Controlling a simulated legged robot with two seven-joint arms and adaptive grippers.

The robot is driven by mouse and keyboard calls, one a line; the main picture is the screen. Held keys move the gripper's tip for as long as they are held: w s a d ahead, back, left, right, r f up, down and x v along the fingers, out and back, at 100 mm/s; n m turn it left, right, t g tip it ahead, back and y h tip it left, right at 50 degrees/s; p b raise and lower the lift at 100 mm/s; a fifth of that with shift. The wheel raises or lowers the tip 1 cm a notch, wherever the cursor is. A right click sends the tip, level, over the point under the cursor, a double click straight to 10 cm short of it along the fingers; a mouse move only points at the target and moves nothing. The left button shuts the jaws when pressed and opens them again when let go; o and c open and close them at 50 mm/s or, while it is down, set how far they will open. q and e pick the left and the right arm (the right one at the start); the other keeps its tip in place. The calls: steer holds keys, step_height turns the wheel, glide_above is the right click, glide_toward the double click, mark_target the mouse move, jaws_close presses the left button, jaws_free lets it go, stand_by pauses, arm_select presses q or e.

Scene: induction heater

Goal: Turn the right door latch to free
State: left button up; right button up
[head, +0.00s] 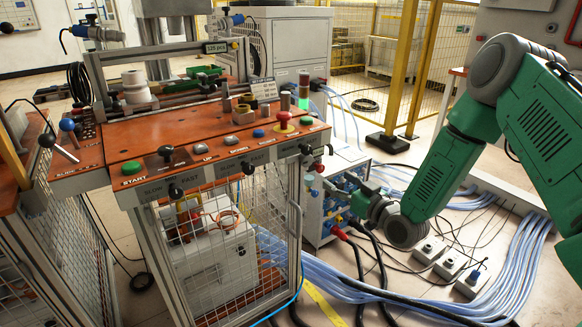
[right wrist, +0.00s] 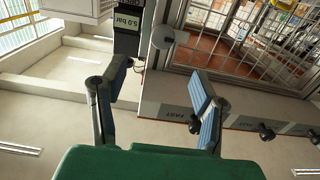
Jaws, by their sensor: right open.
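My right gripper (head: 328,186) reaches in from the right in the head view, beside the right end of the machine's mesh-fronted stand. In the right wrist view its two blue-padded fingers (right wrist: 155,88) are wide apart with nothing held between them. The mesh door (head: 225,240) is under the orange console; its mesh also shows in the right wrist view (right wrist: 270,40). A pale round fitting (right wrist: 168,38) sits by the frame post beyond the fingertips; I cannot tell whether it is the right door latch. My left gripper is not in view.
The orange console (head: 120,145) has black knobs (head: 175,190) along its front edge, close to my right gripper. A dark box marked 5.0 bar (right wrist: 128,30) is beyond the fingers. Pale hoses (head: 400,298) and sockets (head: 430,250) lie on the floor below my right arm.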

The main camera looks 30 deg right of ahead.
mark_target(308, 161)
steer(key=w+b, duration=0.1)
steer(key=w, duration=0.3)
steer(key=w+a+b, duration=0.1)
steer(key=w, duration=0.3)
steer(key=w+b, duration=0.1)
steer(key=w, duration=0.3)
steer(key=shift+w+a+r, duration=0.1)
steer(key=shift+w+a, duration=0.15)
steer(key=shift+a, duration=0.1)
steer(key=shift+w, duration=0.55)
steer(key=shift+w+d, duration=0.1)
steer(key=shift+d, duration=0.05)
steer(key=c, duration=1.2)
